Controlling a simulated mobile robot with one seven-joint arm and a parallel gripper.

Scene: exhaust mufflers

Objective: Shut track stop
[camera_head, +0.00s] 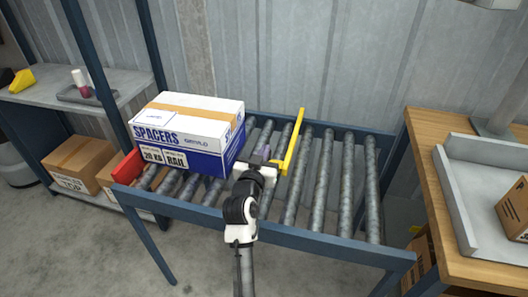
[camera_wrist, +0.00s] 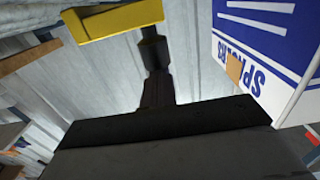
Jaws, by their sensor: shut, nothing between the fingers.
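The track stop appears to be the yellow bar (camera_head: 291,143) standing up from the roller track (camera_head: 318,185), right of the spacers box. Its yellow end also shows at the top of the wrist view (camera_wrist: 115,20). My gripper (camera_head: 266,156) is shut and empty, just left of the yellow bar, between it and the box. In the wrist view my dark fingers (camera_wrist: 151,38) reach up beside the right end of the yellow piece. I cannot tell whether they touch it.
The blue and white spacers box (camera_head: 192,135) sits on the rollers to the left, close to my gripper. A red plate (camera_head: 127,167) is at the track's left end. The rollers right of the bar are clear. A wooden bench (camera_head: 440,190) stands right, a shelf (camera_head: 60,85) left.

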